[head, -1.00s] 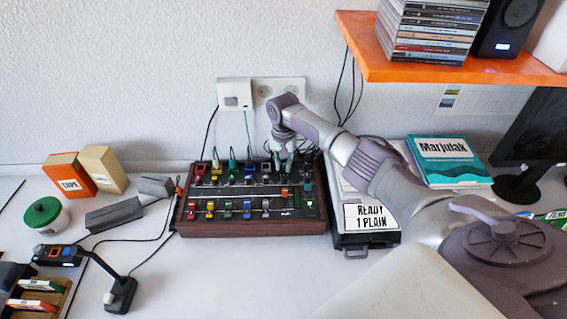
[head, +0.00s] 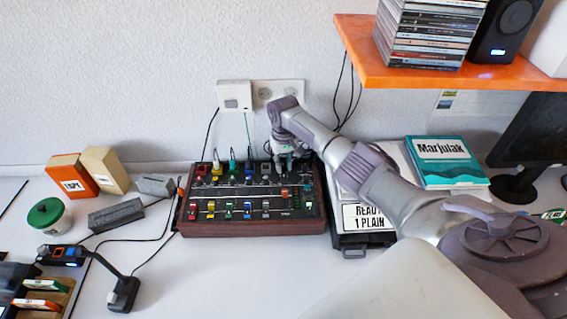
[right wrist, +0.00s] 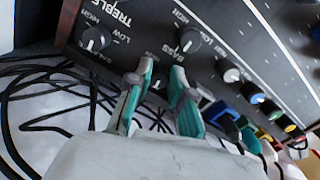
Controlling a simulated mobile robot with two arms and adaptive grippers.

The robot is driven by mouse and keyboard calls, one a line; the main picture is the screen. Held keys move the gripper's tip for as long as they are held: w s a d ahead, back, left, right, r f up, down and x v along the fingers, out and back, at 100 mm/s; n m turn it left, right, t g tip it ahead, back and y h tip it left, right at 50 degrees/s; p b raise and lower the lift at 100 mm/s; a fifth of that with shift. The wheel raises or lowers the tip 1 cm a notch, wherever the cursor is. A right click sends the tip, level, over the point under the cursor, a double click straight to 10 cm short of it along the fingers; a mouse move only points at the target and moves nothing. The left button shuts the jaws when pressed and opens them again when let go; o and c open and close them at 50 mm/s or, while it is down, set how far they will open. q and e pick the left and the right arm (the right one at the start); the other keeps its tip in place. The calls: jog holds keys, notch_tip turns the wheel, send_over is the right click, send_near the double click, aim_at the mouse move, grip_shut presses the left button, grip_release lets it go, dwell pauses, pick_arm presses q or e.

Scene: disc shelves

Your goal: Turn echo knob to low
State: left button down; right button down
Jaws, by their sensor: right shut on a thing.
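The mixer (head: 255,229), a dark panel in a brown wooden frame with colored knobs and sliders, sits on the table against the wall. My right gripper (head: 284,166) is at its back right part. In the right wrist view my right gripper (right wrist: 160,74) has its teal fingertips close together at the panel edge, shut on a small knob mostly hidden between them. A knob by the TREBLE label (right wrist: 95,39) and one by the BASS label (right wrist: 190,40) stand beside it, with LOW and HIGH marks. No echo label can be read. My left gripper is not in view.
Black cables (right wrist: 45,95) lie beside the mixer. A black case with a READY 1 PLAIN label (head: 366,217) stands right of it. An orange shelf (head: 440,75) overhangs at the upper right. The table in front of the mixer is clear.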

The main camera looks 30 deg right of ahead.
jog(key=shift+n, duration=0.8)
jog(key=c, duration=1)
grip_release()
jog(key=shift+c, duration=0.2)
